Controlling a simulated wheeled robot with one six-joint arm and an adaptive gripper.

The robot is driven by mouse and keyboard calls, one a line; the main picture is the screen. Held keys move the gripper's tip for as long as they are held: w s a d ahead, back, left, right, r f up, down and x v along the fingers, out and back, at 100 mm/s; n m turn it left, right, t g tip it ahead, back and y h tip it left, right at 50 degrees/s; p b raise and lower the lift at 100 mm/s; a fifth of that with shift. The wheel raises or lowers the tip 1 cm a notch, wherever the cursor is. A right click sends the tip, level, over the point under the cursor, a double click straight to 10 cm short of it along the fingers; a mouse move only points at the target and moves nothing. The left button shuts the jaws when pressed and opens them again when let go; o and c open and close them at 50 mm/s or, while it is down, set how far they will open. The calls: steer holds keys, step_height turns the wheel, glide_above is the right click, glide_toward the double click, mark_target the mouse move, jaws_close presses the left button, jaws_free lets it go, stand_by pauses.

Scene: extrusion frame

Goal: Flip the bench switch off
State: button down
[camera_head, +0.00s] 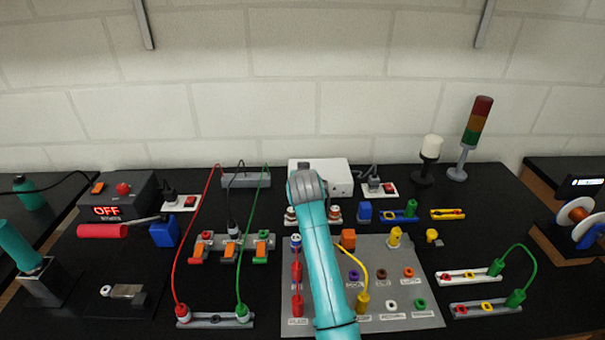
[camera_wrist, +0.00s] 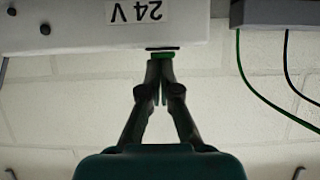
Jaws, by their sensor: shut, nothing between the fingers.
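A white box (camera_head: 338,172) stands at the back centre of the bench. In the wrist view the same white box (camera_wrist: 95,22) shows upside down, marked "24 V". A small green switch-like piece (camera_wrist: 160,56) with a dark strip sits at the box's edge. My gripper (camera_wrist: 160,66) is shut and empty, its fingertips at this green piece; I cannot tell whether they touch it. Which way the piece is tipped is unclear. In the head view my arm hides the gripper and part of the box.
A dark box (camera_head: 128,194) at the left has a red button and a lit "OFF" display. A grey panel (camera_head: 420,290) with sockets lies in front. Red and green cables arch left of my arm.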

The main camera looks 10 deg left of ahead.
steer(key=shift+r, duration=0.1)
steer(key=shift+r, duration=0.7)
steer(key=shift+r, duration=0.1)
steer(key=shift+r, duration=0.25)
step_height(320, 180, up, 4)
steer(key=shift+f, duration=0.15)
steer(key=s+d+r, duration=0.2)
steer(key=s, duration=0.7)
steer(key=shift+s+d, duration=0.2)
steer(key=shift+d, duration=0.1)
steer(key=shift+s, duration=0.1)
